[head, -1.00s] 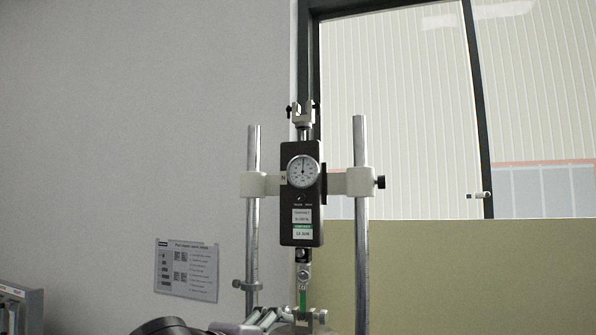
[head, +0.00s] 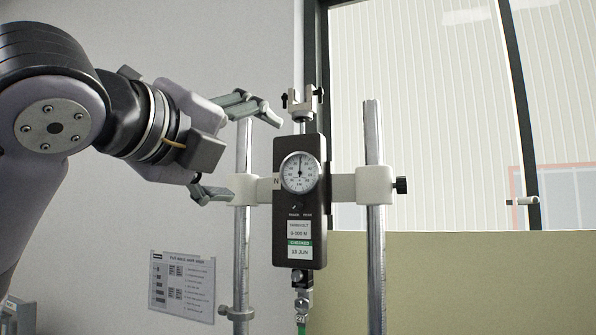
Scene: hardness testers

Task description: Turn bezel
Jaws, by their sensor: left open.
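The force gauge (head: 300,228) is a dark upright box held between two steel posts. Its round white dial with the bezel (head: 300,173) sits on the upper front, and the needle points about straight up. My left gripper (head: 238,152) is open and empty, left of the gauge, with one finger above and one below the dial's height. Its fingers overlap the left post in the picture and are apart from the bezel. My right gripper is not in view.
The left post (head: 242,270) and right post (head: 373,260) flank the gauge, joined to it by a pale crossbar (head: 360,186) with a black knob (head: 400,186). A clamp (head: 303,102) is above. A printed sheet (head: 182,286) hangs on the wall.

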